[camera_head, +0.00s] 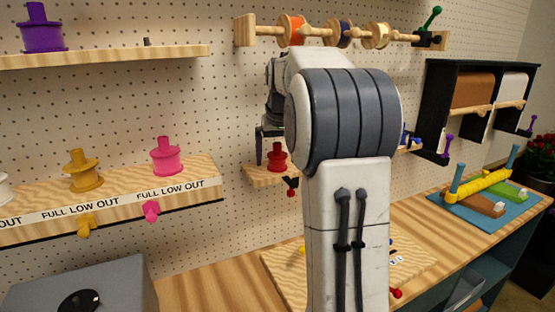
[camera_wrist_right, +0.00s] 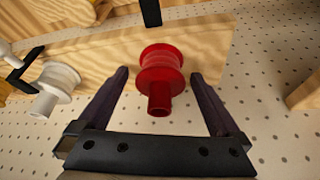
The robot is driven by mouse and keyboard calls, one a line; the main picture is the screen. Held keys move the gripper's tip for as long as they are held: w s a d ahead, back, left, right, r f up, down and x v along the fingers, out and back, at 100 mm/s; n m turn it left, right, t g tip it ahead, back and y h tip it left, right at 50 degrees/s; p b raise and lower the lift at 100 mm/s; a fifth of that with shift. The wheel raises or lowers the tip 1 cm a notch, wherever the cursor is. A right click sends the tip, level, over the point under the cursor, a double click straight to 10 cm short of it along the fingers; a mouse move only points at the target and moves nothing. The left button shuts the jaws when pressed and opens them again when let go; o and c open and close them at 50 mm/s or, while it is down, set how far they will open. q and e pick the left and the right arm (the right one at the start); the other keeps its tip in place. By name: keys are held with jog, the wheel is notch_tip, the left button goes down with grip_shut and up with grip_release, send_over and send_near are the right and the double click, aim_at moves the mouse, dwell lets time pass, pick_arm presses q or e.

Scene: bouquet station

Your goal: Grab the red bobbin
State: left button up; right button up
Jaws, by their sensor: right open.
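The red bobbin (camera_head: 277,158) sits upright on a small wooden shelf (camera_head: 262,177) on the pegboard, left of my right arm in the head view. In the right wrist view the red bobbin (camera_wrist_right: 160,75) lies between the two dark fingers. My right gripper (camera_wrist_right: 165,92) is open, with a finger on each side of the bobbin and visible gaps to both. In the head view my right gripper (camera_head: 268,140) is at the bobbin, partly hidden behind my own arm. My left gripper is not in view.
A white bobbin (camera_wrist_right: 57,80) stands beside the red one in the wrist view. Yellow (camera_head: 82,172) and pink (camera_head: 166,157) bobbins stand on a labelled shelf to the left. A purple bobbin (camera_head: 42,30) is on the upper shelf. A rod with spools (camera_head: 340,33) hangs above.

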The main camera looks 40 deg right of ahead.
jog(key=c, duration=1.3)
jog(key=shift+r, duration=0.1)
jog(key=shift+c, duration=0.2)
